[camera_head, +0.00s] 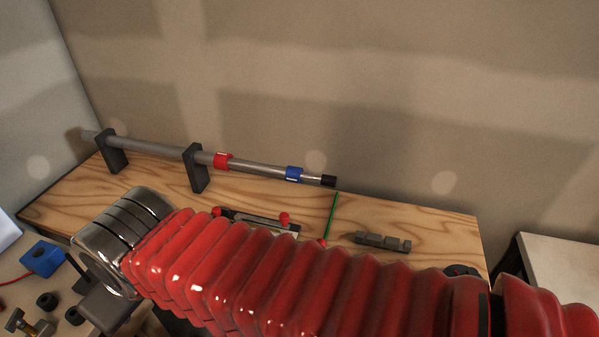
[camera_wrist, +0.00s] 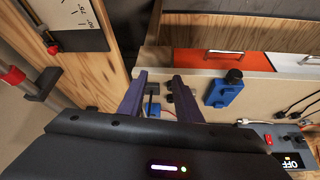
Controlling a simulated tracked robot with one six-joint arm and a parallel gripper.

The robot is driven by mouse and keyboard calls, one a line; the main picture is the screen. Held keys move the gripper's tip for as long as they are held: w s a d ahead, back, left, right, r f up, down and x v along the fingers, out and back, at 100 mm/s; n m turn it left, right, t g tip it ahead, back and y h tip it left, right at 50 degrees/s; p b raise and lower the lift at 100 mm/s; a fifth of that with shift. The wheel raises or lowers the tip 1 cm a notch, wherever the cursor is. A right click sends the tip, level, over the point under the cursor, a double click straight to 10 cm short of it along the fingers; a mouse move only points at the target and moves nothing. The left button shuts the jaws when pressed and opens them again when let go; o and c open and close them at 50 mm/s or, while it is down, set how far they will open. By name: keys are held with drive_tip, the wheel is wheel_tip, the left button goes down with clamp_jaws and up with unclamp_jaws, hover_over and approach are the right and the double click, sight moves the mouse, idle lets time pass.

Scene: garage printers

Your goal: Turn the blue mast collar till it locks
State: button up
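The blue collar (camera_head: 294,174) sits around the thin right part of a grey mast (camera_head: 150,148), near its black end cap. A red collar (camera_head: 222,161) sits around the mast to its left. The mast lies across two dark stands on a wooden bench. My gripper (camera_wrist: 159,80) is open, with its two dark fingers apart and no held object visible between them. It points at a different area, left of the bench, away from the mast. The blue collar does not show in the wrist view.
A blue block (camera_head: 43,259) and small dark parts lie at the lower left. A green rod (camera_head: 333,216) and a grey stepped block (camera_head: 382,241) lie on the bench (camera_head: 440,222). The wrist view shows a blue fixture (camera_wrist: 225,92) and a switch box marked OFF (camera_wrist: 291,160).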

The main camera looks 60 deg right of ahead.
drive_tip(key=shift+o, duration=1.4)
drive_tip(key=shift+d+f, duration=0.1)
drive_tip(key=shift+d, duration=0.1)
drive_tip(key=shift+o, duration=1.4)
drive_tip(key=d+f+m+g+h, duration=0.1)
drive_tip(key=d+f+g+h, duration=0.2)
drive_tip(key=d, duration=0.7)
drive_tip(key=shift+s+d+f+m+h, duration=0.3)
drive_tip(key=shift+s+d+f+h, duration=0.1)
drive_tip(key=shift+f, duration=0.35)
drive_tip(key=g+h, duration=0.6)
drive_tip(key=h, duration=0.5)
approach(294, 174)
drive_tip(key=shift+w+d+f, duration=0.6)
drive_tip(key=shift+d+f, duration=0.25)
drive_tip(key=shift+d, duration=0.05)
drive_tip(key=shift+d, duration=0.1)
drive_tip(key=x, duration=1.3)
drive_tip(key=shift+s+d, duration=0.2)
drive_tip(key=shift+d, duration=0.05)
drive_tip(key=shift+f, duration=0.15)
